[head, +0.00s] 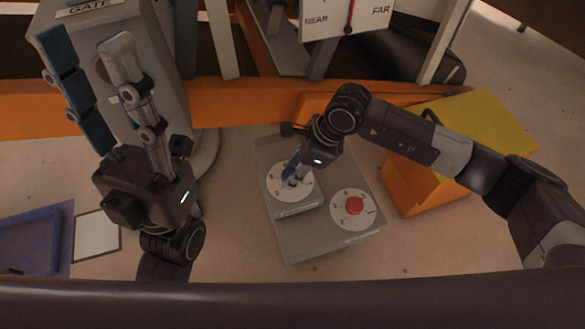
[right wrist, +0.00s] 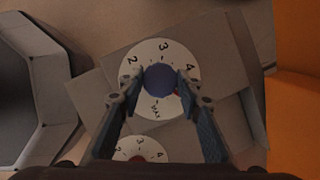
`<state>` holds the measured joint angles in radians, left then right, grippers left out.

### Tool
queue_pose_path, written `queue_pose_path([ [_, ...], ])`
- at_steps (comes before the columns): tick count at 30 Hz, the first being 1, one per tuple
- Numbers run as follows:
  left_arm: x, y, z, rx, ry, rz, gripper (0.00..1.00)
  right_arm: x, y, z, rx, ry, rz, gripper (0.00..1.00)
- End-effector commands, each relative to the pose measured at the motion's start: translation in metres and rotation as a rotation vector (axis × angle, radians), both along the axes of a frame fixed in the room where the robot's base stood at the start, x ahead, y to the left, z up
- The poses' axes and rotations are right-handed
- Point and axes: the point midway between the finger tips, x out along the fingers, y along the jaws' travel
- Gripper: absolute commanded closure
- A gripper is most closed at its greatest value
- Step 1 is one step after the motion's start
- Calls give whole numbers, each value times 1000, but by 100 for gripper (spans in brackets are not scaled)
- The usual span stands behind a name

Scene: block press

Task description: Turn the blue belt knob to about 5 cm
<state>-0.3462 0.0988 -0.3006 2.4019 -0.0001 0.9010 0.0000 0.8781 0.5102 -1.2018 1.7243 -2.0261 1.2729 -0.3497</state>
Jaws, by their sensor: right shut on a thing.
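The blue belt knob (right wrist: 160,79) sits on a white numbered dial (right wrist: 149,57) in the right wrist view. My right gripper (right wrist: 161,84) is shut on it, with one finger on each side. In the head view my right gripper (head: 292,178) reaches down over that dial (head: 278,190) on the grey control box (head: 289,242), and its fingers hide most of the knob. Where the knob points cannot be read. My left gripper (head: 86,48) is open and empty at the upper left, its fingers spread wide and pointing up the picture.
A red knob (head: 354,206) on a second dial stands right of the blue one. A NEAR/FAR gauge (head: 370,21) with a red needle is at the top. An orange block with a yellow top (head: 485,125) lies right of the box. A blue tray (head: 61,230) is at the left.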

Motion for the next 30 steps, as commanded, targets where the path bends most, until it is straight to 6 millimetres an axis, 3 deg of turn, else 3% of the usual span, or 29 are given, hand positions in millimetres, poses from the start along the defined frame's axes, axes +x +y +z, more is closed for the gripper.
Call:
queue_pose_path([
  [6, 1, 0, -4, 0, 14, 1, 60, 1, 0, 0, 1, -1, -1, 92],
  [7, 1, 0, -4, 1, 15, 1, 60, 1, 0, 0, 1, -1, 0, 66],
  [11, 2, 0, -4, 2, 14, 0, 60, 1, 0, 0, 1, -1, 0, 51],
  [22, 1, 0, -1, 3, 2, 2, 60, 1, -2, 5, 1, -2, -1, 50],
  [30, 1, 0, -2, 3, 5, 1, 60, -1, -21, 50, 0, -6, 0, 50],
])
